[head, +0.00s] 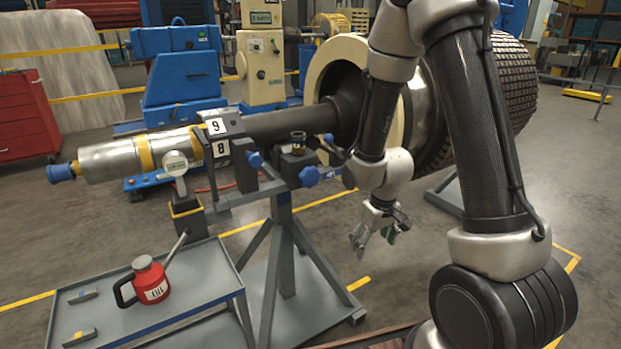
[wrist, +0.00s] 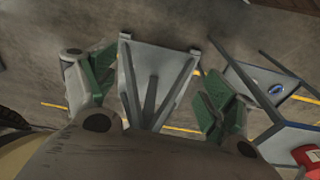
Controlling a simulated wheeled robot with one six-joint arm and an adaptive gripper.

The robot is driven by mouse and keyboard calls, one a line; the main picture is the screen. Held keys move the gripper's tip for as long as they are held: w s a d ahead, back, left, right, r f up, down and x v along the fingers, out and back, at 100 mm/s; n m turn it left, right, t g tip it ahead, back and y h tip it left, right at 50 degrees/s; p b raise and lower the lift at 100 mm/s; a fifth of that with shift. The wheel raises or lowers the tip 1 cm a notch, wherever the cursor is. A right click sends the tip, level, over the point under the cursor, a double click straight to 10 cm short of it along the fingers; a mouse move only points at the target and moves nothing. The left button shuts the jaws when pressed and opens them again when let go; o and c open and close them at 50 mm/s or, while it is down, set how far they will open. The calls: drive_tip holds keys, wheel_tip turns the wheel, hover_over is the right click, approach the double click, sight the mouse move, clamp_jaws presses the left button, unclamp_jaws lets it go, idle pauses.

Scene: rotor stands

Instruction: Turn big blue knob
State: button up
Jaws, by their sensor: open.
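Several blue knobs show in the head view. One large faceted blue knob (head: 309,176) is on the front of the rotor stand (head: 284,215), and another blue knob (head: 255,160) is to its left. A blue end piece (head: 61,172) caps the left end of the shaft. I cannot tell for sure which is the big one. My gripper (head: 377,235) hangs open and empty, pointing down, to the right of and below the stand's knobs, apart from them. In the wrist view, my open fingers (wrist: 158,88) with green pads flank the stand's legs and base (wrist: 150,75) below.
A grey cart (head: 215,264) with a red oil can (head: 149,283) stands at front left. The large rotor (head: 440,110) and its cream ring (head: 330,65) are behind my arm. Blue machines (head: 182,75) stand at the back.

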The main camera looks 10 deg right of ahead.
drive_tip(key=w+a+f+n+t+y, duration=0.1)
drive_tip(key=w+a+f+t, duration=0.2)
drive_tip(key=w+f, duration=0.4)
drive_tip(key=n+t+y, duration=0.2)
drive_tip(key=t+y, duration=0.3)
drive_tip(key=t, duration=0.8)
approach(312, 178)
drive_tip(key=x, duration=1)
drive_tip(key=shift+w+a, duration=0.15)
drive_tip(key=shift+w, duration=0.2)
drive_tip(key=shift+c, duration=0.3)
drive_tip(key=c, duration=0.9)
